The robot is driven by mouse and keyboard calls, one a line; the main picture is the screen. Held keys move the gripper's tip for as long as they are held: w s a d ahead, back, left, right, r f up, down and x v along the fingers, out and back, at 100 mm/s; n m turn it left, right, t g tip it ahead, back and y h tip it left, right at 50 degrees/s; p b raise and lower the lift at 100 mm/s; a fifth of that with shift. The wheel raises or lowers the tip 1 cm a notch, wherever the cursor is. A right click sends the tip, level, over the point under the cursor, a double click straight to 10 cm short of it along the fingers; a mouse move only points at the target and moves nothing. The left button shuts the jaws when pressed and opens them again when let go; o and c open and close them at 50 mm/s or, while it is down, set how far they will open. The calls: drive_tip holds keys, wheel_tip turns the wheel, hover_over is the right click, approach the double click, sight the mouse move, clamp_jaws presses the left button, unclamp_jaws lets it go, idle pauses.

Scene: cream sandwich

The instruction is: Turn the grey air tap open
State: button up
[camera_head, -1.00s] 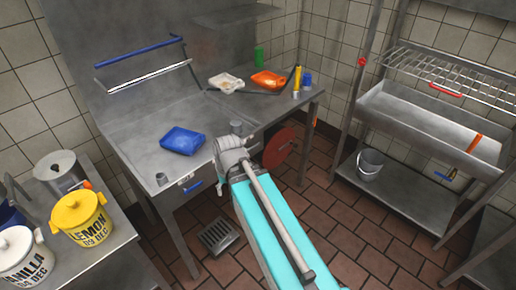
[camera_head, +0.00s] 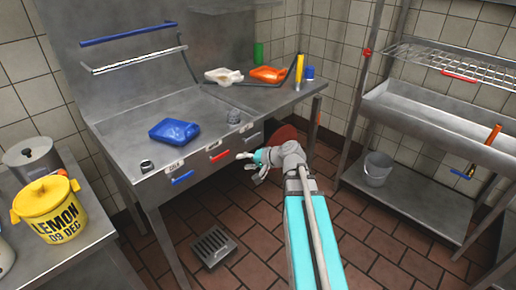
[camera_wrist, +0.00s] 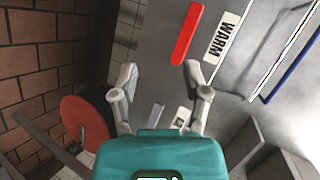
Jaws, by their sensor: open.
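The grey tap lever (camera_head: 251,138) sits at the right end of the sink table's front panel, with a small pale label above it. In the wrist view the grey lever (camera_wrist: 157,115) shows between my fingers, just beyond the teal gripper body, with its label (camera_wrist: 182,117) beside it. My gripper (camera_wrist: 160,72) is open and empty there. In the head view my gripper (camera_head: 241,157) is just in front of the panel, below and near the grey lever. I cannot tell whether the fingers touch the lever.
A red lever (camera_head: 220,155) marked WARM and a blue lever (camera_head: 182,177) marked COLD are left of the grey lever. A red disc (camera_wrist: 86,121) stands beside my gripper. The blue container (camera_head: 174,132) lies on the table. The floor (camera_head: 225,210) below is mostly clear.

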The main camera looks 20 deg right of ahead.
sight(257, 136)
drive_tip(key=d+f+m+t+h+b, duration=0.1)
drive_tip(key=d+m+t+b, duration=0.5)
drive_tip(key=d, duration=0.9)
drive_tip(key=shift+w+d+f+t+h+b, duration=0.15)
drive_tip(key=shift+w+d+t+h+b, duration=0.2)
drive_tip(key=shift+t+b, duration=0.65)
drive_tip(key=x, duration=1.3)
drive_tip(key=shift+w+a+f, duration=0.2)
drive_tip(key=shift+w+f, duration=0.1)
drive_tip(key=shift+w, duration=0.1)
clamp_jaws()
drive_tip(key=shift+d, duration=0.2)
drive_tip(key=shift+a, duration=0.25)
